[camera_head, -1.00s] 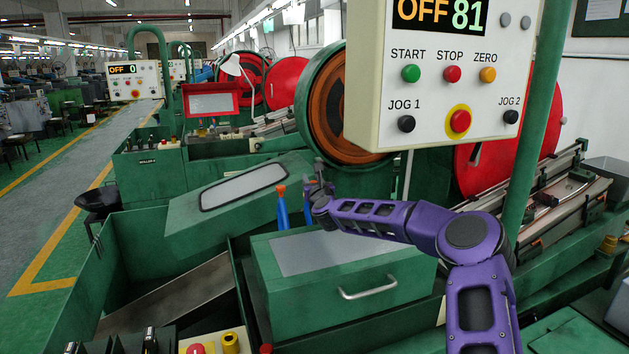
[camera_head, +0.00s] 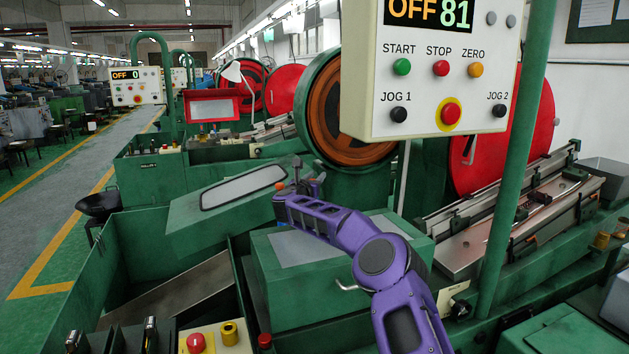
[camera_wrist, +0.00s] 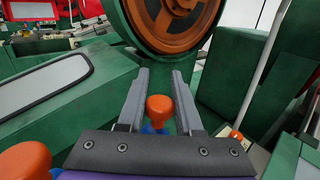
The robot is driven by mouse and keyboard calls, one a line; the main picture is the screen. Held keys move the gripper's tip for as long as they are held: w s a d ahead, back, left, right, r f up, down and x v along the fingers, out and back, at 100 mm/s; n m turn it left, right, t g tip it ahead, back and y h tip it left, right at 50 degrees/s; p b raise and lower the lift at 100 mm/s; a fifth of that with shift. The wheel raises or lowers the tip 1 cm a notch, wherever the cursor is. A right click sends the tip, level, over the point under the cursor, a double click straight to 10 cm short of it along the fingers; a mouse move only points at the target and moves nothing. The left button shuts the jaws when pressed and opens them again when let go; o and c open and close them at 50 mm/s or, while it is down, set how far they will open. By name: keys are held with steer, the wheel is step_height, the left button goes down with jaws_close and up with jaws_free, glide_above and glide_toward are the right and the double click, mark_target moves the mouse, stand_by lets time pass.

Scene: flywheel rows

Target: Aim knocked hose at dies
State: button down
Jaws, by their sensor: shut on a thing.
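Two blue hoses with orange tips stand by the green machine. In the wrist view, one orange tip (camera_wrist: 159,108) sits between the two grey fingers of my gripper (camera_wrist: 160,95), with a little blue below it. My gripper is shut on this hose. The other orange tip (camera_wrist: 25,161) is at the lower left, outside the fingers. In the head view, my gripper (camera_head: 297,170) is above the green cover, and my arm hides most of the hoses. An orange tip (camera_head: 279,187) shows beside it. I cannot pick out the dies for certain.
A control panel (camera_head: 435,90) on a green post hangs at the upper right. A flywheel (camera_head: 345,110) stands behind my gripper. A green cover with a window (camera_head: 240,188) lies left, a handled green box (camera_head: 265,275) below. Metal rails (camera_head: 530,210) run at the right.

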steer(key=shift+r+m+g+h, duration=0.1)
steer(key=shift+m+g+h, duration=0.35)
steer(key=shift+h, duration=0.25)
steer(key=shift+s+d+m+h, duration=0.1)
steer(key=shift+d+m+h, duration=0.05)
steer(key=shift+m+h, duration=0.15)
steer(key=c, duration=0.6)
jaws_free()
steer(key=b+v, duration=0.1)
steer(key=v, duration=1.6)
steer(key=shift+s+b, duration=0.2)
steer(key=shift+b, duration=0.15)
